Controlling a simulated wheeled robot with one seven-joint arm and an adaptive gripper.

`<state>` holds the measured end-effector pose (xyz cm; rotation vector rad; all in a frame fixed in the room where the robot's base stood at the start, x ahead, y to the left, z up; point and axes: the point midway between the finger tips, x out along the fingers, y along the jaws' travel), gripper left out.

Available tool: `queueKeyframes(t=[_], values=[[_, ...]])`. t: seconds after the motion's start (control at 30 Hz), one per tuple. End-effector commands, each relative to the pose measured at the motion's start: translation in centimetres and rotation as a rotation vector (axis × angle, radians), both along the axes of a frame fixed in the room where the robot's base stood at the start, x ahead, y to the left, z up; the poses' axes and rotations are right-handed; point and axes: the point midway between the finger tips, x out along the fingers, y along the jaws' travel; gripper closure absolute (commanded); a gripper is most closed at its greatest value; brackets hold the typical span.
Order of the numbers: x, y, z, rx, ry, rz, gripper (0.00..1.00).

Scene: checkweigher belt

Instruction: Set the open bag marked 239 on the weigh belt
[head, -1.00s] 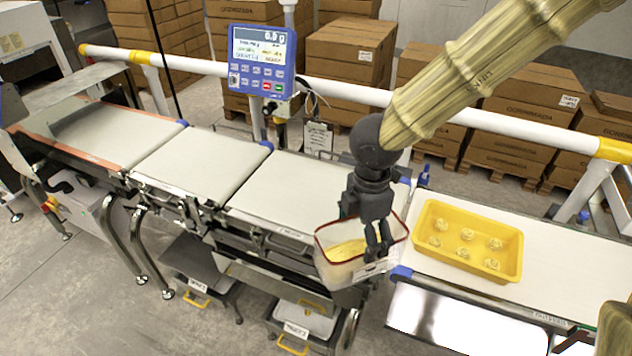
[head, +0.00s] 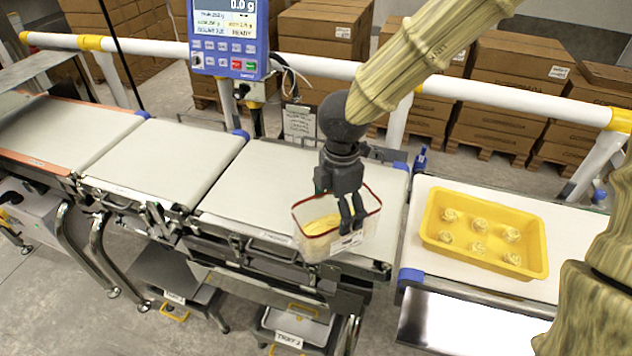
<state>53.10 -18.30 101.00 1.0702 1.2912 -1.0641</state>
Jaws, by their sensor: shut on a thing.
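The open bag (head: 318,243) is see-through with a red rim, yellow contents and a small white label too small to read. My gripper (head: 352,228) is shut on the bag's near right wall and holds it roughly upright. In the head view the bag overlaps the near right part of a pale belt (head: 285,175); I cannot tell whether its base touches. Another pale belt section (head: 175,157) lies to the left. I cannot tell for certain which section is the weigh belt. The blue weighing display (head: 228,38) reads 0.0 g.
A yellow tray (head: 430,236) with several pale twisted lumps stands on the right-hand belt (head: 575,225), past a narrow gap. A white and yellow rail (head: 330,68) runs behind the belts. Stacked cartons (head: 515,75) stand behind it. The left belt section is clear.

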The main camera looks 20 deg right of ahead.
Motion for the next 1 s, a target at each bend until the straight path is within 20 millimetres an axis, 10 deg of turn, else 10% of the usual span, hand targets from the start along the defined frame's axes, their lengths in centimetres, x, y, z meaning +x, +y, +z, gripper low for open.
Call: queueKeyframes(t=[0.6, 1.0], values=[[11.5, -0.7, -0.8, 0.001, 0.001, -0.001, 0.58], [13.7, -0.8, -1.7, -0.001, 0.002, 0.001, 0.58]])
